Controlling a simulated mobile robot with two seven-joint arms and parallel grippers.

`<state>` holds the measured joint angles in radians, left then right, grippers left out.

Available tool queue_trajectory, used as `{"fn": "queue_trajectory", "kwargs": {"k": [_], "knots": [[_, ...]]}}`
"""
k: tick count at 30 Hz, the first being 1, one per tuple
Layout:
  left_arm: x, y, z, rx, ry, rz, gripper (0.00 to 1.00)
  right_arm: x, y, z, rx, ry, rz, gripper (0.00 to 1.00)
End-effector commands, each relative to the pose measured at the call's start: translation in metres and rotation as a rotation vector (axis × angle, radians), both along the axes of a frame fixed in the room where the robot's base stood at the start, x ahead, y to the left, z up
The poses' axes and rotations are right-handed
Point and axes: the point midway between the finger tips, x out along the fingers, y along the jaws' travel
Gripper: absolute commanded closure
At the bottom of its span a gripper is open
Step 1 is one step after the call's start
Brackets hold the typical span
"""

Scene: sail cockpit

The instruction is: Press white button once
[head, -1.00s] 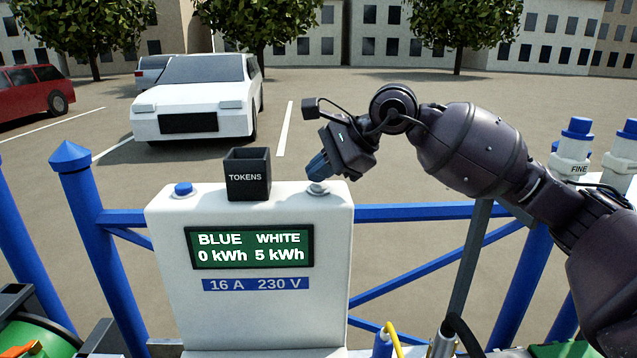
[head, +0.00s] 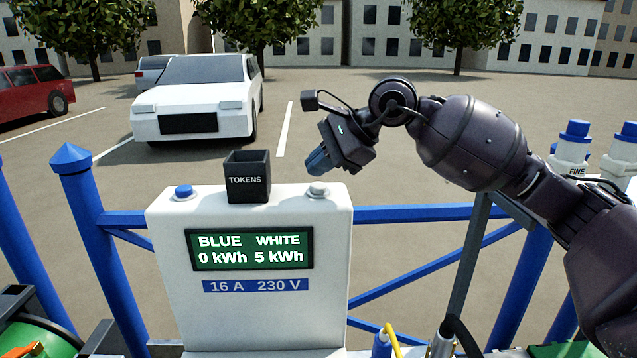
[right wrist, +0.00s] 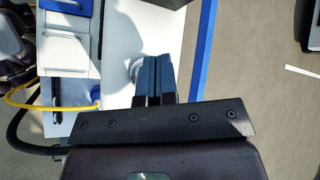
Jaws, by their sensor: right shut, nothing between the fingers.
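The white button (head: 318,189) sits on the right of the top of the white meter box (head: 166,265); it also shows in the right wrist view (right wrist: 136,69), partly behind my fingers. The blue button (head: 184,191) is on the left of the top. The green display (head: 250,249) reads BLUE 0 kWh and WHITE 5 kWh. My right gripper (head: 317,163) is shut and empty, its fingertips just above the white button with a small gap between them in the head view. My left gripper is not in view.
An open dark TOKENS box (head: 247,178) stands on the meter between the buttons. A blue railing (head: 410,213) runs behind the meter. White bottles with blue caps (head: 574,145) stand at the right, one labelled FINE. A yellow cable (head: 392,338) is below right.

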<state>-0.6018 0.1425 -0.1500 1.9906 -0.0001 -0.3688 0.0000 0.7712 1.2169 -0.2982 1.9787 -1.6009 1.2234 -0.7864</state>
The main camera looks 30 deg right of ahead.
Motion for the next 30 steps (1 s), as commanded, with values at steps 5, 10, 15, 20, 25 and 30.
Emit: {"fn": "queue_trajectory", "kwargs": {"k": [5, 10, 15, 20, 25, 30], "knots": [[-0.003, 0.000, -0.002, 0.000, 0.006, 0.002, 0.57, 0.000, 0.000, 0.000, 0.000, 0.001, 0.001, 1.00], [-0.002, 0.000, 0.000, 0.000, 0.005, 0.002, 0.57, 0.000, 0.000, 0.002, 0.000, 0.000, 0.000, 1.00], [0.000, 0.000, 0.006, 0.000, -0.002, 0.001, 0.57, 0.000, 0.000, 0.014, 0.001, -0.002, 0.001, 1.00], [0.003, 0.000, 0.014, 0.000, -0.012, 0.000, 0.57, 0.000, 0.000, 0.027, 0.001, -0.002, 0.001, 1.00], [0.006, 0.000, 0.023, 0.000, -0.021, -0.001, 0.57, 0.000, 0.000, 0.041, 0.001, -0.003, 0.000, 1.00], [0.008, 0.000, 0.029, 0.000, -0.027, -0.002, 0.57, 0.000, 0.000, 0.051, 0.000, -0.001, 0.000, 1.00]]}}
